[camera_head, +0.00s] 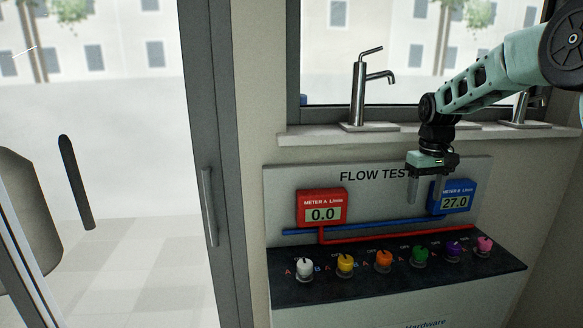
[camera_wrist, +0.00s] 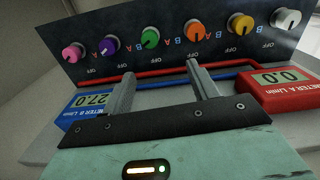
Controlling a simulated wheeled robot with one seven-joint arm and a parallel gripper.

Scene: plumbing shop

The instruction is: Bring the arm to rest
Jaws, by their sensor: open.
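My gripper (camera_head: 427,188) hangs pointing down in front of the flow test panel (camera_head: 285,186), just left of the blue meter B. It is open, with nothing between its fingers. In the wrist view the two fingers (camera_wrist: 163,84) stand apart over the red and blue pipes, and the row of knobs lies beyond them. My arm reaches in from the upper right in the head view.
The red meter A (camera_head: 322,208) reads 0.0 and the blue meter B (camera_head: 452,198) reads 27.0. Several coloured knobs stand on the dark shelf (camera_head: 330,290). A chrome faucet (camera_head: 359,95) stands on the window sill above. A door frame (camera_head: 210,170) is at the left.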

